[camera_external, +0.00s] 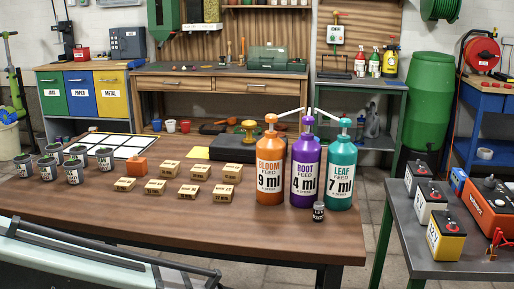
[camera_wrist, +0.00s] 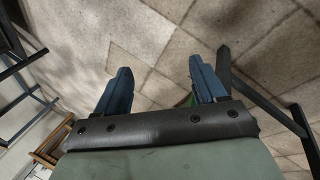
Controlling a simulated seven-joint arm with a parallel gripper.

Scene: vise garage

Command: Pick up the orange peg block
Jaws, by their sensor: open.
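The orange peg block (camera_external: 136,166) stands on the brown wooden table (camera_external: 120,215) in the external view. It is a small orange block with a short peg on top, behind the row of tan blocks and right of the small dark pots. My gripper (camera_wrist: 160,72) shows only in the wrist view. Its two blue fingers are wide apart with nothing between them, above pale floor tiles. The orange peg block is not in the wrist view, so I cannot tell how far my gripper is from it.
Several tan labelled blocks (camera_external: 156,187) lie just right of the orange block. A white grid board (camera_external: 121,143) lies behind it, with several small pots (camera_external: 73,173) at left. Tall orange (camera_external: 270,172), purple (camera_external: 306,172) and teal (camera_external: 341,176) pump bottles stand at right. The table front is clear.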

